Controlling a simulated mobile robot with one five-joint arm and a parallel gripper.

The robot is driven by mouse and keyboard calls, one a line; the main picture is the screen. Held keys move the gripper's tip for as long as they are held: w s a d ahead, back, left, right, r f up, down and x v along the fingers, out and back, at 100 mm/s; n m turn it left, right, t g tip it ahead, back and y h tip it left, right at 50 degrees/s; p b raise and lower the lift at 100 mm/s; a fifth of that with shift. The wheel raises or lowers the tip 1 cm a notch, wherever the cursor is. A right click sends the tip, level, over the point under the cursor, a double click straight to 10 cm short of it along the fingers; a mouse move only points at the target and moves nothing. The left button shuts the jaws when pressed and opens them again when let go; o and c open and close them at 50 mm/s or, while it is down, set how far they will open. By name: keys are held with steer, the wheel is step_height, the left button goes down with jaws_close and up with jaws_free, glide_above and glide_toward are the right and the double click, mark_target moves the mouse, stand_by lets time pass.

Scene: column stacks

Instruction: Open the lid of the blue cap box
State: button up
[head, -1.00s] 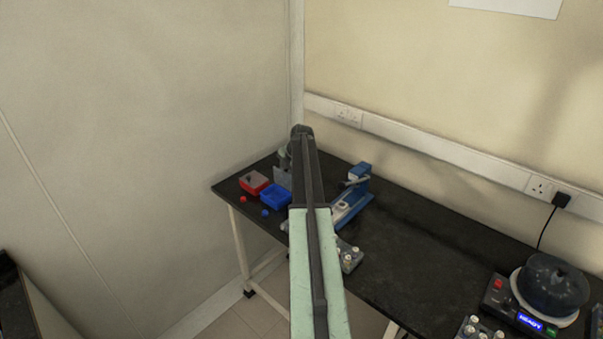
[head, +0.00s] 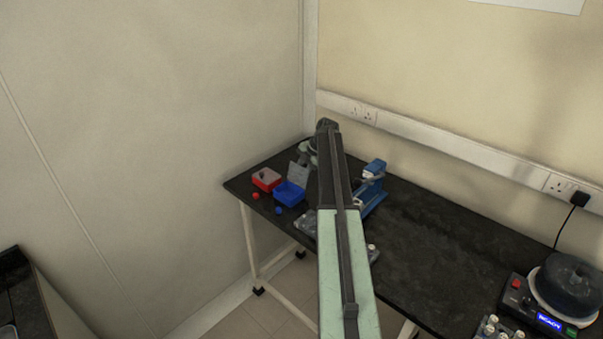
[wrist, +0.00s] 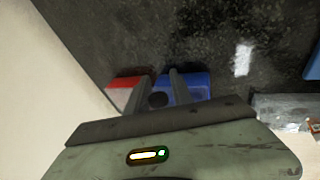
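The blue cap box (head: 289,194) is a small open-topped blue tray near the left end of the black bench. A clear grey lid (head: 299,174) stands tilted up at its back edge. In the wrist view the blue box (wrist: 196,86) lies just ahead, partly behind a finger. My gripper (wrist: 158,82) has its two dark fingers apart, with a dark round spot between them that I cannot identify. The fingers overlap the red and blue boxes in that view; contact cannot be told. In the head view my arm hides most of the gripper.
A red box (head: 266,180) stands left of the blue one. A red cap (head: 255,196) and a blue cap (head: 278,211) lie in front. A blue press-like device (head: 373,185) stands right.

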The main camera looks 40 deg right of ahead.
steer(key=shift+o, duration=1)
steer(key=shift+w, duration=0.1)
steer(key=shift+r, duration=0.15)
steer(key=p+v, duration=0.7)
steer(key=shift+r, duration=0.2)
steer(key=shift+d, duration=0.1)
